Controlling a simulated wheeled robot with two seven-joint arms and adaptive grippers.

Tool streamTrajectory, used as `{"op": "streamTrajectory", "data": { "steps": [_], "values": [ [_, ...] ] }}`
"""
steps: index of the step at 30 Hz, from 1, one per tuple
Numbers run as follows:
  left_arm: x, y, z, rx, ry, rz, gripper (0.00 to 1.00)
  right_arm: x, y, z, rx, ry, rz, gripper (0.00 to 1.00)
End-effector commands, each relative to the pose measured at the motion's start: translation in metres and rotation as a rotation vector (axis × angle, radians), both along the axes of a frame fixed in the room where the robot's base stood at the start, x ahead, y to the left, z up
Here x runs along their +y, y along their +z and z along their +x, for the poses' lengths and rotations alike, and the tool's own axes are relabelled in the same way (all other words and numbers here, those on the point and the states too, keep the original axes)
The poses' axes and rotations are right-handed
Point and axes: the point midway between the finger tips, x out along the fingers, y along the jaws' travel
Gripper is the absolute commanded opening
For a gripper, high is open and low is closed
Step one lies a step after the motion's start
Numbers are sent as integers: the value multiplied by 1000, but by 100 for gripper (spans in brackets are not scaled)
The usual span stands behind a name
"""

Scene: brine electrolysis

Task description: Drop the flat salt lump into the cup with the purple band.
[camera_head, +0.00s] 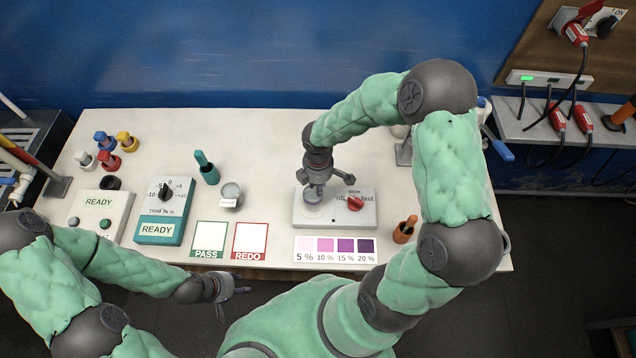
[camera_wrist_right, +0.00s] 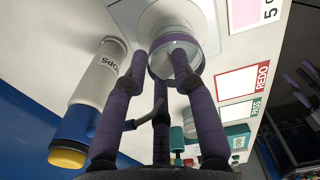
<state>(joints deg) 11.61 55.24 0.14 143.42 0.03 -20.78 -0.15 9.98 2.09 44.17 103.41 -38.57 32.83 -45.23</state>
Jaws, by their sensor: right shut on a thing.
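The cup with the purple band (camera_head: 313,208) stands on the white stirrer plate (camera_head: 335,219), mostly covered from above by my right gripper (camera_head: 316,190). In the right wrist view, the cup's round rim (camera_wrist_right: 192,70) shows at the fingertips of that gripper (camera_wrist_right: 163,62). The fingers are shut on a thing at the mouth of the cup. It is largely hidden by fingers and rim; I take it to be the flat salt lump, its outline unclear. My left gripper (camera_head: 228,289) is open and empty, in front of the table's near edge.
The stirrer has a red knob (camera_head: 355,203).

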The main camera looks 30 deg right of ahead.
Motion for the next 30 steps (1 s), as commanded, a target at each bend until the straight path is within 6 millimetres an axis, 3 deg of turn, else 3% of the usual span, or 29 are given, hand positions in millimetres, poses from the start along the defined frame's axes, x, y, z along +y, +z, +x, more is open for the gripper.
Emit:
{"op": "streamTrajectory", "data": {
  "steps": [4, 5, 7, 8, 20, 30],
  "values": [
    [0, 1, 0, 0, 0, 0, 40, 0, 1, 0, 0, 0, 0, 7],
    [0, 1, 0, 0, 0, 0, 40, 0, 1, 0, 0, 0, 0, 33],
    [0, 1, 0, 0, 0, 0, 40, 0, 1, 0, 0, 0, 0, 52],
    [0, 1, 0, 0, 0, 0, 40, 0, 1, 0, 0, 0, 0, 55],
    [0, 1, 0, -1, 0, 0, 40, 0, 6, 1, -2, 0, -1, 55],
    [0, 1, 0, 0, 0, 0, 40, 0, 64, 2, -7, 0, -1, 55]
  ]
}}
